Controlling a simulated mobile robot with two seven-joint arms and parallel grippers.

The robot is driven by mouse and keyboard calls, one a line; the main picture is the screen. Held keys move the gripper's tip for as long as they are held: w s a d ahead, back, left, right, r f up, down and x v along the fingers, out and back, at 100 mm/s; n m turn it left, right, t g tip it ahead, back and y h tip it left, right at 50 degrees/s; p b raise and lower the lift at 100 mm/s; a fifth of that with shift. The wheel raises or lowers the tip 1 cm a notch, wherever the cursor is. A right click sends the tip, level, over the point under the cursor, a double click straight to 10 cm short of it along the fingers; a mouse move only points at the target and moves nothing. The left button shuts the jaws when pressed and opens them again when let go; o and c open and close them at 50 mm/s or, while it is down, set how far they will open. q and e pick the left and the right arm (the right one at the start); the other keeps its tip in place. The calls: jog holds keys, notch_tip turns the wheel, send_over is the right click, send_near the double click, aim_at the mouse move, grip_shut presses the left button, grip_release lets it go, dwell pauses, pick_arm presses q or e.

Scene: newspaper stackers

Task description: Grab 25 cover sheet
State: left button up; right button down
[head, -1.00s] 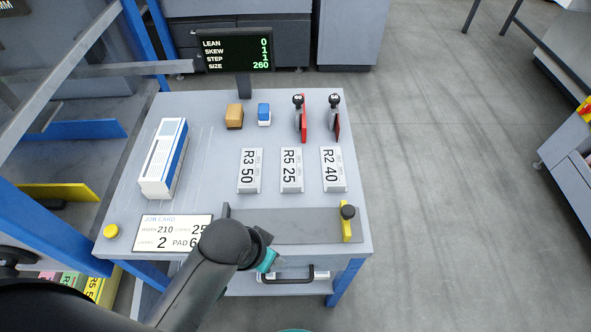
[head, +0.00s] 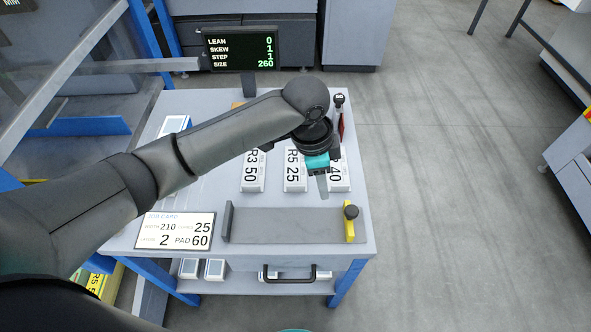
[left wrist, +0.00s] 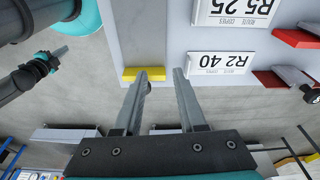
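The R5 25 cover sheet (head: 292,178) lies in the middle of three white label stacks on the grey table, between R3 50 (head: 252,176) and R2 40 (head: 341,180). It also shows at the top of the left wrist view (left wrist: 232,12). My left gripper (head: 323,190) is over the gap between R5 25 and R2 40, partly hiding R2 40. In the left wrist view its fingers (left wrist: 160,73) are apart and empty, with R2 40 beside the fingertips. My right gripper (left wrist: 57,52) shows at the left of that view; its fingers are not clear.
A grey tray (head: 285,226) with a yellow stop (head: 349,224) lies along the table's front. A job card (head: 176,231) is left of it. A screen (head: 241,49) stands at the back. My left arm hides part of the table.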

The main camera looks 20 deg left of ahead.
pick_arm(q)
jog(key=w+a+r+m+y, duration=0.1)
jog(key=w+a+r+y, duration=0.1)
jog(key=w+a+r, duration=0.3)
jog(key=b, duration=0.3)
send_near(295, 183)
jog(key=shift+s+d+f+g, duration=0.2)
jog(key=shift+s+d, duration=0.1)
jog(key=shift+s, duration=0.2)
jog(key=shift+s+d+f+g, duration=0.1)
jog(key=shift+s+d+g, duration=0.15)
jog(key=shift+s, duration=0.25)
jog(key=shift+f, duration=0.6)
notch_tip(295, 183, down, 4)
jog(key=shift+w+a+r+b, duration=0.15)
jog(key=shift+b, duration=0.9)
jog(key=shift+f, duration=0.4)
grip_shut()
pick_arm(e)
jog(key=w+d+f, duration=0.2)
jog(key=w+f, duration=0.1)
jog(key=f, duration=0.2)
jog(key=shift+d+t, duration=0.15)
jog(key=shift+t, duration=0.15)
